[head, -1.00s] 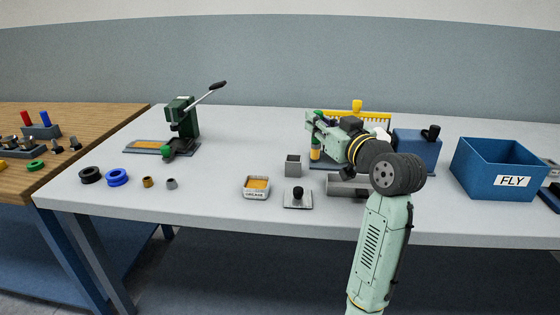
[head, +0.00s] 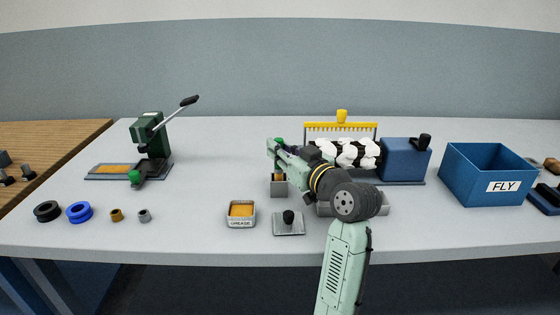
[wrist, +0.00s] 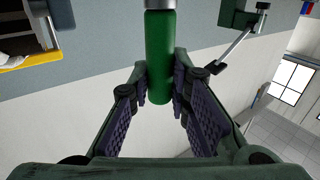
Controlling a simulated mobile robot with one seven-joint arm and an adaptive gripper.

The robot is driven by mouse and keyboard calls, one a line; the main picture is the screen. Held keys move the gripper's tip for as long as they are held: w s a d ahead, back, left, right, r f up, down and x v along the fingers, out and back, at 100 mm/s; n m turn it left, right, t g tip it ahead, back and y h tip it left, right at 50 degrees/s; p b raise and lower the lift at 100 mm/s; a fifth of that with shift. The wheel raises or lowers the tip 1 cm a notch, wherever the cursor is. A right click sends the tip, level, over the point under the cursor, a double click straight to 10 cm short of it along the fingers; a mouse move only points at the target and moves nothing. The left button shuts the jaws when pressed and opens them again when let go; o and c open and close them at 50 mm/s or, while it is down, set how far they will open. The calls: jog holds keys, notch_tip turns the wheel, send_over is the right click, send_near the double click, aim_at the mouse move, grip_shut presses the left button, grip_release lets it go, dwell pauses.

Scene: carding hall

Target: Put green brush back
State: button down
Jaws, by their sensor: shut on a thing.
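The green brush shows as a green handle (wrist: 159,60) with a pale metal collar at the top of the wrist view. My gripper (head: 278,152) is shut on this handle, with a dark pad on each side. In the head view, the handle's green end (head: 279,140) sticks up above the fingers, and its orange lower end (head: 279,177) hangs below them. A small grey square cup (head: 279,190) stands directly below the brush in the head view. The brush's lower end meets the cup's rim in the picture; I cannot tell whether it is inside or behind.
A grease tin (head: 241,221) and a black-knobbed plate (head: 289,227) stand in front. Right are the yellow comb (head: 341,126) with white fibre, a blue block (head: 405,160) and the FLY bin (head: 478,185). A green press (head: 150,138) stands left. Table between press and cup is clear.

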aim_at(280, 168)
jog(key=shift+f, duration=1.7)
jog(key=shift+f, duration=0.15)
jog(key=c, duration=1.5)
grip_release()
jog(key=shift+r+p, duration=0.3)
jog(key=shift+p, duration=0.05)
jog(key=b+v, duration=0.3)
jog(key=v, duration=0.9)
jog(key=shift+f, duration=0.15)
jog(key=shift+a, duration=0.15)
